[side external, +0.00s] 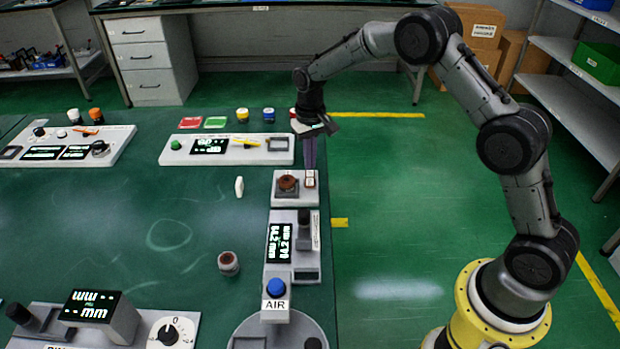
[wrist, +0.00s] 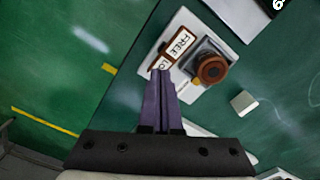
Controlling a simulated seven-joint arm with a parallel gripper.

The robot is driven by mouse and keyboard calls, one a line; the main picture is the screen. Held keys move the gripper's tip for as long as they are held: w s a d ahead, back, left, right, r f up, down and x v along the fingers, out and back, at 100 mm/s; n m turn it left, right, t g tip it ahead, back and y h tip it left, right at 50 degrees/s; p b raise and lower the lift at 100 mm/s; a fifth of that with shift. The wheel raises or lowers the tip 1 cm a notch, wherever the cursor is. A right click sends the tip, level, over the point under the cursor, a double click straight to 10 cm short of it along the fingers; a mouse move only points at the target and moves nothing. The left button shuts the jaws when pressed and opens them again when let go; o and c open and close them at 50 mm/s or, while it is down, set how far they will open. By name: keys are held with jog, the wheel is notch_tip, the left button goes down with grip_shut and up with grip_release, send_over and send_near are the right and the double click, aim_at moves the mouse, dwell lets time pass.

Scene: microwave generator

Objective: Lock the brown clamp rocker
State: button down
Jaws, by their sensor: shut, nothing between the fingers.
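The brown clamp rocker (wrist: 181,44) shows in the wrist view as a brown-edged strip with white labels. One label reads FREE; the other shows only "LO", its rest hidden behind my fingers. In the side view the rocker (side external: 310,181) is small, at the right of its light grey block. My gripper (wrist: 162,73) has its two purple fingers shut together and empty, with the tips at the LO end of the rocker. In the side view my gripper (side external: 310,167) points down just above the rocker's far end. I cannot tell whether the tips touch it.
A brown round knob (wrist: 212,68) on a grey square base stands beside the rocker on the same block. A small white piece (side external: 239,186) lies left of the block. A display panel (side external: 226,149) is behind it. A unit with a blue AIR button (side external: 275,288) is nearer.

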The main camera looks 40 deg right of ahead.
jog(key=shift+r, duration=2.65)
notch_tip(320, 180, up, 13)
jog(key=t, duration=0.2)
send_over(310, 173)
jog(key=s, duration=0.3)
jog(key=s+a+r+t, duration=0.2)
jog(key=s+r, duration=0.7)
jog(key=s, duration=0.3)
jog(key=s+n+t, duration=0.2)
jog(key=s, duration=1.2)
jog(key=s+f, duration=0.6)
jog(key=f, duration=0.1)
jog(key=shift+s+a+f+n, duration=0.15)
jog(key=shift+s+f+n, duration=0.1)
jog(key=shift+s+n, duration=0.15)
